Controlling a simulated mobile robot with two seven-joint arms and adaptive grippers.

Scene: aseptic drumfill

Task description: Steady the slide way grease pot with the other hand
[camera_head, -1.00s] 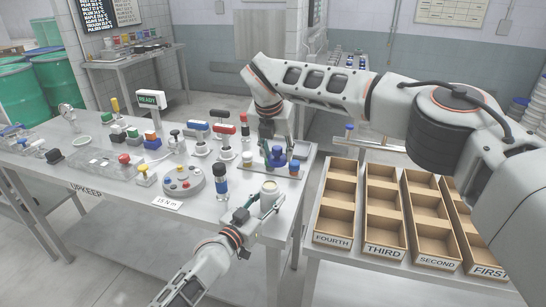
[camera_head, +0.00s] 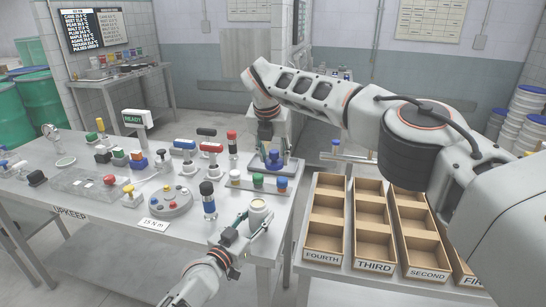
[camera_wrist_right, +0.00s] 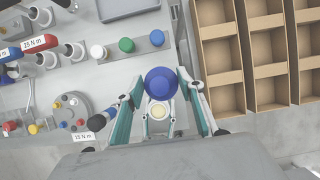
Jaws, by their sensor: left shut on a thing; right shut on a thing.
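A pale pot with a cream-coloured round top (camera_head: 257,205), which I take for the grease pot, stands upright near the bench's front right corner. My left gripper (camera_head: 250,222) is shut around it from the front. The pot's top also shows in the right wrist view (camera_wrist_right: 158,110). My right gripper (camera_wrist_right: 161,100) is shut on a blue round cap-like thing (camera_wrist_right: 161,83), above and beyond the pot in that view. In the head view the blue thing (camera_head: 273,157) hangs under my right arm. No printed name is readable on the pot.
A rail with coloured-capped jars (camera_head: 258,186) lies behind the pot. A dark-and-blue upright tool (camera_head: 208,200) stands left of it, near a round button box (camera_head: 170,203) and a torque card (camera_head: 154,225). Labelled cardboard bins (camera_head: 323,255) stand on the right.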

